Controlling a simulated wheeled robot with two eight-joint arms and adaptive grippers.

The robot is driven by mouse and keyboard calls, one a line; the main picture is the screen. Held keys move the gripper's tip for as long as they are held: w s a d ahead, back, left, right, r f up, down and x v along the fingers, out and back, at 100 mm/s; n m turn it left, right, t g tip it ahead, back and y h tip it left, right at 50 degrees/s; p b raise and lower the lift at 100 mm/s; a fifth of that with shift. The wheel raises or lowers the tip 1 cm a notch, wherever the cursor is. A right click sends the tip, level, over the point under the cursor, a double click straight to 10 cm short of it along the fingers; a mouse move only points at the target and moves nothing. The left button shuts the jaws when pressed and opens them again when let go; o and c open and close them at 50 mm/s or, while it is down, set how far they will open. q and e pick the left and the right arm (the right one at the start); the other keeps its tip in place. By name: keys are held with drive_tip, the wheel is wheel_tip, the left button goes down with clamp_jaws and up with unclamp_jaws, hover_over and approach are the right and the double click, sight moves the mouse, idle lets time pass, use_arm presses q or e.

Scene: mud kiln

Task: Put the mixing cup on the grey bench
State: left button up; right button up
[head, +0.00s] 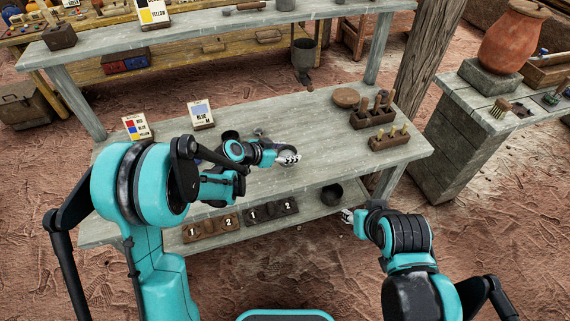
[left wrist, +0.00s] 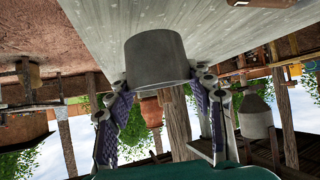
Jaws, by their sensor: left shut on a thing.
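The grey mixing cup (left wrist: 157,58) sits between the fingers of my left gripper (left wrist: 162,105) in the left wrist view. In the head view my left gripper (head: 287,160) is shut on this cup (head: 290,153), which is mostly hidden by the fingers. They are over the middle of the grey bench (head: 310,125). In the wrist view the bench top (left wrist: 225,25) lies right beside the cup; I cannot tell whether they touch. My right gripper (head: 347,215) is low in front of the bench's right part, apart from the cup; its finger opening is too small to read.
Colour cards (head: 201,115) stand at the bench's back left. Wooden tool holders (head: 373,112) and a round lid (head: 346,97) are at the right. A dark pot (head: 332,193) and numbered blocks (head: 210,228) are on the lower shelf. Bench top around the left gripper is clear.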

use_arm(q)
drive_tip(key=shift+a+f, duration=0.25)
drive_tip(key=shift+a, duration=0.05)
drive_tip(key=shift+f+b, duration=0.95)
drive_tip(key=shift+f, duration=0.95)
drive_tip(key=shift+f, duration=0.15)
drive_tip(key=o, duration=1.2)
drive_tip(key=shift+o, duration=0.2)
